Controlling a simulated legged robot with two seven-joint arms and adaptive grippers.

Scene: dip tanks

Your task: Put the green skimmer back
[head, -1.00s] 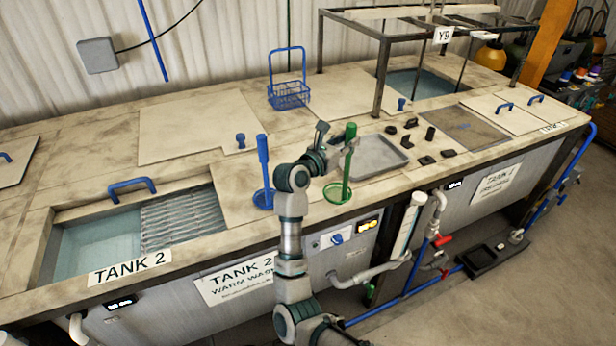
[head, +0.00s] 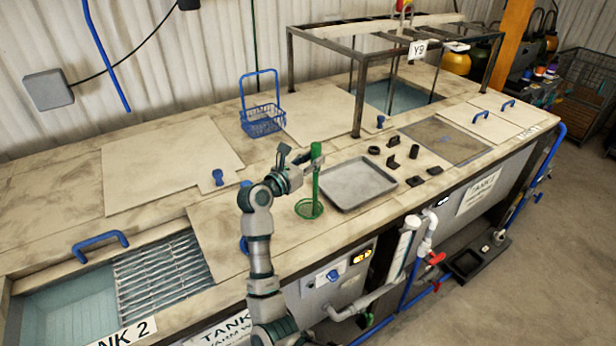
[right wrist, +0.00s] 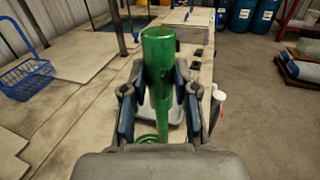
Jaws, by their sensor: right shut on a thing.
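The green skimmer (head: 315,185) stands upright near the counter's front, left of the grey tray, with its ring-shaped foot low, at or just above the counter; I cannot tell whether it touches. My right gripper (head: 308,167) is shut on its handle near the top. In the right wrist view the green handle (right wrist: 158,75) stands between the two fingers (right wrist: 158,103), with part of the green ring below. A blue skimmer (head: 244,243) is mostly hidden behind my right arm. My left gripper is not in view.
The grey tray (head: 357,184) lies close to the right of the skimmer, with several small black parts beyond it. A blue basket (head: 262,120) stands at the back. Tank 2's open bath (head: 70,310) is at the lower left. A metal frame (head: 357,100) rises at the back right.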

